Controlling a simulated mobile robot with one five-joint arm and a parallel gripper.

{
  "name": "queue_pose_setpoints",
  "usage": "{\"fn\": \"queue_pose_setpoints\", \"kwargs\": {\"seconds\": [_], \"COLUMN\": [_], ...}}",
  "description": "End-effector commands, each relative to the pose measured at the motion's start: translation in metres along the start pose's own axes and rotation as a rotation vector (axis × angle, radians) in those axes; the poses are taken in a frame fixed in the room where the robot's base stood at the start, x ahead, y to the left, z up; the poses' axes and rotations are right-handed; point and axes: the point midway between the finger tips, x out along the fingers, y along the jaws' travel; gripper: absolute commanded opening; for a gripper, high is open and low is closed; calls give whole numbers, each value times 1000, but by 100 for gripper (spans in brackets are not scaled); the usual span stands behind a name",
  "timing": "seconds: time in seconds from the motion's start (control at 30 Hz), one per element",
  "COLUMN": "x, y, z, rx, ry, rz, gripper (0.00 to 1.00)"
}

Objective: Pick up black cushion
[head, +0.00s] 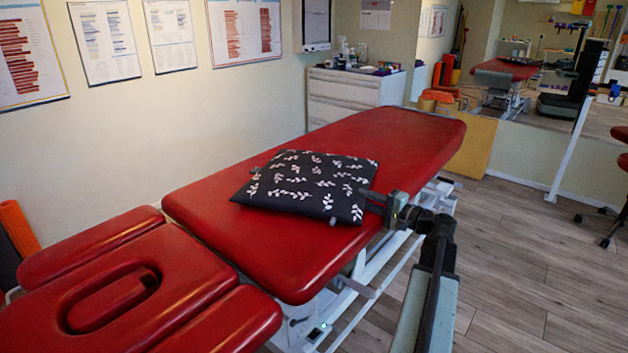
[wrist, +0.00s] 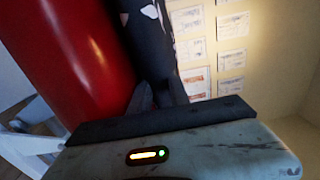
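The black cushion (head: 305,185) has a white leaf pattern and lies on the red treatment table (head: 400,140). My gripper (head: 374,201) is at the cushion's right edge, coming from the right. In the wrist view, the cushion (wrist: 148,40) stands out as a dark band beside the red table top (wrist: 70,50). The two fingers of my gripper (wrist: 158,93) are apart, with the cushion's edge between or just beyond them. I cannot tell whether they press on it. The fingertips are partly lost against the dark cloth.
The table's split head section (head: 110,290) is at the lower left. A white drawer cabinet (head: 345,95) stands behind the table by the wall. A mirror (head: 530,100) covers the back right.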

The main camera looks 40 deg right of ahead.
Motion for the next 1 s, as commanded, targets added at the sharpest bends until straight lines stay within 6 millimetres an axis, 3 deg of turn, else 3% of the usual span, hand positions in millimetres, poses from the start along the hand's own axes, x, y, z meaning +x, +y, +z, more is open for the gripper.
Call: {"fn": "queue_pose_setpoints", "kwargs": {"seconds": [0.13,0.2,0.23,1.0], "x": [-1,-1,-1,-2], "y": [0,0,0,0], "z": [0,0,0,-1], "rx": [0,0,0,0], "ry": [1,1,1,2], "rz": [0,0,0,0], "gripper": [22,3,0,0]}}
